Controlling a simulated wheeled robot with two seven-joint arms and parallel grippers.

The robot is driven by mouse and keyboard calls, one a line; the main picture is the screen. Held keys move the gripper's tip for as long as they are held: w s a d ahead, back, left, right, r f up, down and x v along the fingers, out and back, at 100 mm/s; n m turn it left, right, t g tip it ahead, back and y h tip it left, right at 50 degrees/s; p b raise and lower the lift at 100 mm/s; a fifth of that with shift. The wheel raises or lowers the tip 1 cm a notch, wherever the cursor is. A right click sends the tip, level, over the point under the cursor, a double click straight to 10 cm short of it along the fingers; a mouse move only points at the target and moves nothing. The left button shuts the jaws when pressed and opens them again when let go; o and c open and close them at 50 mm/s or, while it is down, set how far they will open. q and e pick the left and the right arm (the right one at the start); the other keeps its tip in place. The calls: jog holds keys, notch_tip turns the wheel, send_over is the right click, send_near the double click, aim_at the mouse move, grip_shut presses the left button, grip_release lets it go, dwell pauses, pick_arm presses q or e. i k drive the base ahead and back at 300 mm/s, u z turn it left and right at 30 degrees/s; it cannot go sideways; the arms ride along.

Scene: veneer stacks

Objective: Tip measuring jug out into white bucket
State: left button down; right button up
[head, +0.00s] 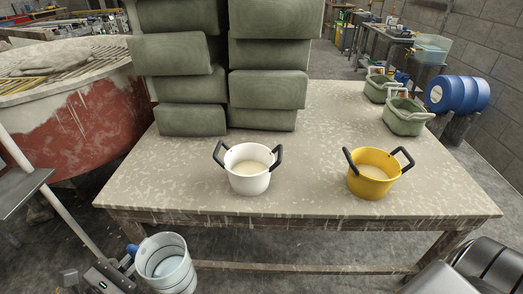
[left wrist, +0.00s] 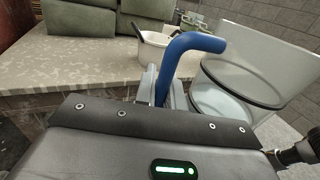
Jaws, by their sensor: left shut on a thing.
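The white bucket (head: 249,181), with two black handles, stands upright on the table near its front edge and holds something pale. It also shows in the left wrist view (left wrist: 151,52). The pale measuring jug (head: 168,272), with dark bands and a blue handle, is at the lower left in the head view, in front of the table edge. My left gripper (head: 128,262) is shut on the jug's blue handle, which shows clearly in the left wrist view (left wrist: 186,50). The jug looks roughly upright; its contents are unclear. My right gripper is not in view.
A yellow bucket (head: 372,186) stands right of the white one on the table (head: 310,190). Stacked green blocks (head: 268,88) rise behind. Green tubs (head: 404,122) sit at the back right, near a blue drum (head: 458,94). The tabletop between the buckets is clear.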

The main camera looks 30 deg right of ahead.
aim_at(250, 167)
jog(key=z, duration=4.15)
jog(key=k, duration=2.4)
jog(key=u, duration=0.7)
